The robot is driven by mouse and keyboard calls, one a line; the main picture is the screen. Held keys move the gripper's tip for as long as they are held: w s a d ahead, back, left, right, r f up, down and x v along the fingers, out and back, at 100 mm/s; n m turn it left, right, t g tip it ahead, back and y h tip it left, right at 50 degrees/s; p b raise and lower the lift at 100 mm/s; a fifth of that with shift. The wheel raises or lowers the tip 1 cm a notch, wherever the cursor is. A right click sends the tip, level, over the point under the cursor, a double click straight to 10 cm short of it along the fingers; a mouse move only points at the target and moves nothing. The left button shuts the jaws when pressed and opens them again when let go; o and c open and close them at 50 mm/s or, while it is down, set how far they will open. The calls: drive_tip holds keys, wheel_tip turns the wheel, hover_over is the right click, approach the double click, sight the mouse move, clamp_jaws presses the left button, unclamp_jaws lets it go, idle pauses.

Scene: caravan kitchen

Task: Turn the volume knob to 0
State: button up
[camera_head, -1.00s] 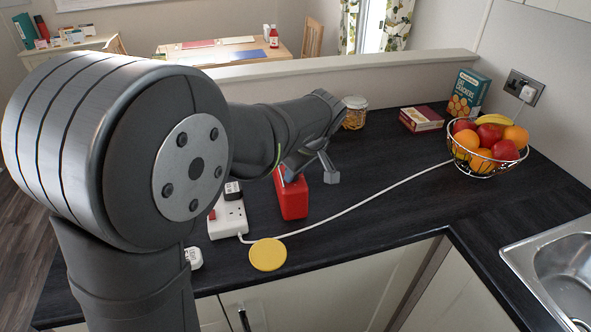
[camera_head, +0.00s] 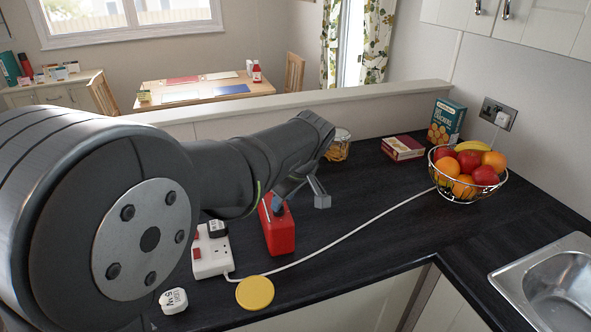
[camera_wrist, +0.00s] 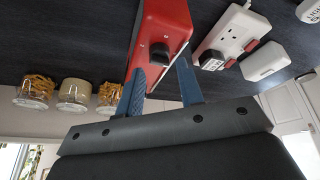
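A red box-shaped device (camera_head: 279,236) stands on the dark worktop, partly behind my gripper in the head view. No scale or number on the knob can be read. My gripper (camera_wrist: 163,68) is open, its two blue fingers spread apart with the knob in line with the gap between their tips. I cannot tell whether either finger touches the knob. In the head view my gripper (camera_head: 300,198) is at the device's upper end.
A white power strip (camera_head: 211,252) with a black plug lies left of the device, its cable running right across the worktop. A yellow disc (camera_head: 255,292) lies in front. Glass jars (camera_wrist: 74,94) stand near the device. A fruit basket (camera_head: 465,190) is right, by the sink (camera_head: 560,285).

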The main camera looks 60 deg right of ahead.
sight(281, 211)
drive_tip(key=v, duration=1.3)
drive_tip(key=shift+s+r, duration=0.2)
drive_tip(key=shift+r, duration=0.1)
drive_tip(key=shift+f, duration=0.1)
drive_tip(key=x, duration=1.7)
drive_tip(key=shift+w+f, duration=0.1)
drive_tip(key=shift+w, duration=0.05)
